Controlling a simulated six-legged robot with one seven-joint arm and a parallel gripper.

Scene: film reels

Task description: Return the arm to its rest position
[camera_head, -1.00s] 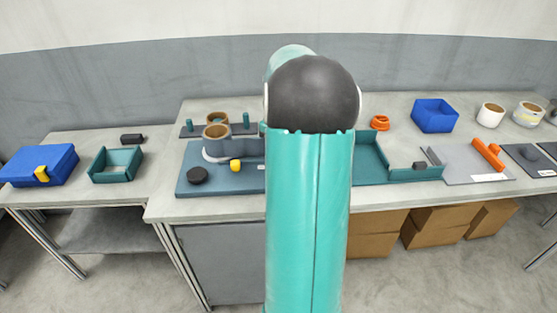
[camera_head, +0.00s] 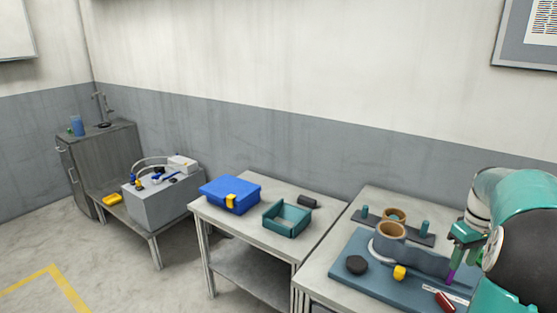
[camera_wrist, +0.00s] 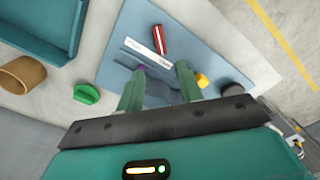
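My arm is at the right edge of the head view, with my gripper (camera_head: 460,252) above the blue work mat (camera_head: 350,252). In the wrist view my gripper (camera_wrist: 160,72) has its two green fingers apart, with mat visible between them. A small purple piece (camera_wrist: 141,70) shows at the left fingertip; I cannot tell whether it touches the finger. A dark red piece (camera_wrist: 160,40) lies on the mat beyond the fingers.
A dark rack with teal pegs (camera_head: 424,226) stands behind the mat. Left of it, a lower table holds a blue case (camera_head: 230,194), a teal tray (camera_head: 287,218) and a black cylinder (camera_head: 307,201). Farther left are a grey box (camera_head: 160,203) and a cabinet (camera_head: 103,165). Floor is clear at lower left.

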